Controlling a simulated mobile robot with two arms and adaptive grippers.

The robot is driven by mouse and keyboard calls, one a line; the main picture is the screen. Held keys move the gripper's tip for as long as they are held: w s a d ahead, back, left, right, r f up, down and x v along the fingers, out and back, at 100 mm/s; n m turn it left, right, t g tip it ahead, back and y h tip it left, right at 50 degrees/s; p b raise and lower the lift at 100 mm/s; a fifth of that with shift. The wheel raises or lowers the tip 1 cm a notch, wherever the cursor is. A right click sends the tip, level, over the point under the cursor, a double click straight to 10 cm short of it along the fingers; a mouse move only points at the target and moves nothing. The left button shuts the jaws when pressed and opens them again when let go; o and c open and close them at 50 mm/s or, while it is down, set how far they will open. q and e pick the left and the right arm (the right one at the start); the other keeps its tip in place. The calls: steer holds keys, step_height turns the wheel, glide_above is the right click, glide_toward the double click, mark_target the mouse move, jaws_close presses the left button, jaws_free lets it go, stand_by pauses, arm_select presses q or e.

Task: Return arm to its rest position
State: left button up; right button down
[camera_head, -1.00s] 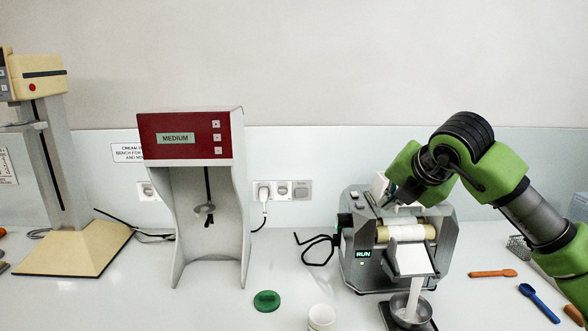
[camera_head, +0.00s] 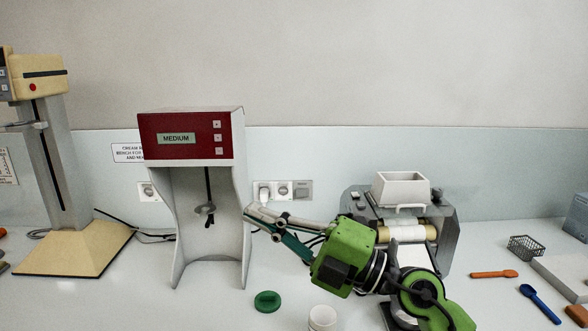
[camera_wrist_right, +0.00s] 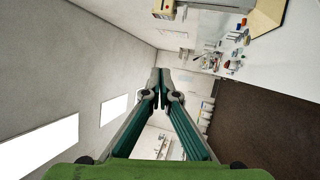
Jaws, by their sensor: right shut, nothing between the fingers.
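My right gripper (camera_head: 247,212) is shut and empty. In the head view its arm comes up from the lower right and crosses in front of the grey roller mill (camera_head: 446,235). The fingertips point left, by the right side of the red and grey mixer (camera_head: 190,136). In the right wrist view the fingers of the right gripper (camera_wrist_right: 160,72) meet at their tips. The arm hides the mill's run display, much of its chute and most of the bowl below. A white hopper (camera_head: 402,190) shows on top of the mill. My left gripper is not in view.
A green lid (camera_head: 267,301) and a white cup (camera_head: 322,318) stand at the front. A beige stand (camera_head: 75,250) is at the left. An orange spoon (camera_head: 493,274), a blue spoon (camera_head: 540,304) and a wire basket (camera_head: 525,248) lie right of the mill.

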steer(key=w+d+f+m+t+h, duration=0.25)
steer(key=d+m+t+h, duration=0.65)
steer(key=d+m+t, duration=0.7)
steer(key=d+f+m+g+h, duration=0.3)
steer(key=d+f+m+h, duration=0.3)
steer(key=f, duration=0.4)
steer(key=d+f+m+g+h, duration=0.4)
steer(key=f+m+h, duration=0.25)
steer(key=f, duration=0.35)
steer(key=s+d+f+m+g, duration=0.2)
steer(key=s+f+g, duration=0.4)
steer(key=s+f, duration=0.75)
steer(key=s+a+f+g+y, duration=0.2)
steer(key=s+f+g, duration=0.5)
steer(key=s+f, duration=0.65)
steer(key=s+f+g, duration=0.1)
steer(key=s+f, duration=0.1)
steer(key=f, duration=1)
steer(key=s+f, duration=0.2)
steer(key=f, duration=1.1)
steer(key=s+d+f+n+g, duration=0.1)
steer(key=s+d+f, duration=0.1)
steer(key=s+f, duration=1.2)
steer(key=s, duration=0.2)
steer(key=shift+s+d+f+g, duration=0.3)
steer(key=shift+s+d+f, duration=0.05)
steer(key=shift+s+f, duration=0.05)
